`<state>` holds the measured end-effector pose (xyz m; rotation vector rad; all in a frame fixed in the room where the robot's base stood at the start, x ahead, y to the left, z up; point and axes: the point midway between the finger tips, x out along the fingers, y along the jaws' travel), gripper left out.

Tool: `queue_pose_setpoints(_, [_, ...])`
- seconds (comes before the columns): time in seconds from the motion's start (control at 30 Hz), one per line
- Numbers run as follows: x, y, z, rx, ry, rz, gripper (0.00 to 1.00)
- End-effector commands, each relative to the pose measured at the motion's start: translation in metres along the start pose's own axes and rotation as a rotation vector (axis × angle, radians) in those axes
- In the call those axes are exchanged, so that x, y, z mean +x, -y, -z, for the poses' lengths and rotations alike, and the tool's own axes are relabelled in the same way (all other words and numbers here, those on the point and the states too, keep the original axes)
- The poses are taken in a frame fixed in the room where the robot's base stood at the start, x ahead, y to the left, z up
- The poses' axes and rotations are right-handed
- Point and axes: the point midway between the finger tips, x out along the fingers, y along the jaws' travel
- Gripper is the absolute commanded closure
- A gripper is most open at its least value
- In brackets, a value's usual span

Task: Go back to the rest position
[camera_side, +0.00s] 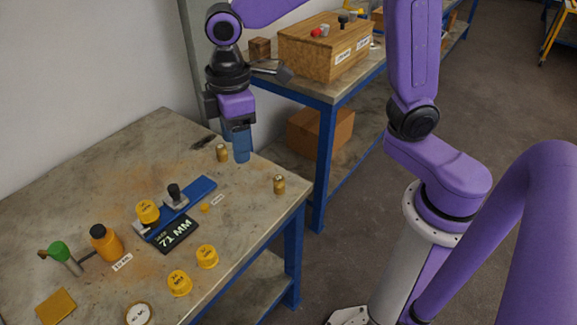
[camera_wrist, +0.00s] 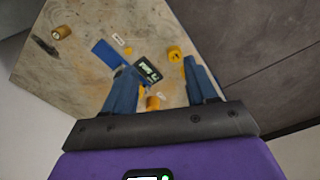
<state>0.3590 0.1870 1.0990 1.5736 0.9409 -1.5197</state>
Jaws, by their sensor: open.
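My gripper (camera_side: 240,157) is above the far right part of the workbench, pointing down, with blue fingers. In the wrist view my gripper (camera_wrist: 159,63) has its two fingers spread apart, with nothing held between them. A blue measuring fixture (camera_side: 200,190) lies on the bench with a black display (camera_side: 175,234) reading 71 MM. A yellow flanged piece (camera_side: 148,211) is at its left end. Two more yellow pieces, one (camera_side: 207,256) and another (camera_side: 180,283), stand nearer the front edge. The display also shows in the wrist view (camera_wrist: 148,70).
An orange bottle (camera_side: 106,243) and a green-topped tool (camera_side: 60,256) are at the left. A second bench behind carries a wooden box (camera_side: 325,48).

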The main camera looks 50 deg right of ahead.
Motion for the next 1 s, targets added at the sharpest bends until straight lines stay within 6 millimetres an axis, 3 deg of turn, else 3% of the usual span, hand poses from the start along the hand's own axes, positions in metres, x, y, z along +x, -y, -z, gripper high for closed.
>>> queue_pose_setpoints(0.3, [0.001, 0.061, -0.099, -0.001, -0.007, 0.01, 0.43])
queue_pose_setpoints(0.6, [0.014, 0.102, -0.184, 0.0, -0.01, 0.019, 0.43])
queue_pose_setpoints(0.8, [0.02, 0.112, -0.207, 0.002, -0.009, 0.022, 0.43])
queue_pose_setpoints(1.0, [0.02, 0.113, -0.209, 0.002, -0.008, 0.022, 0.43])
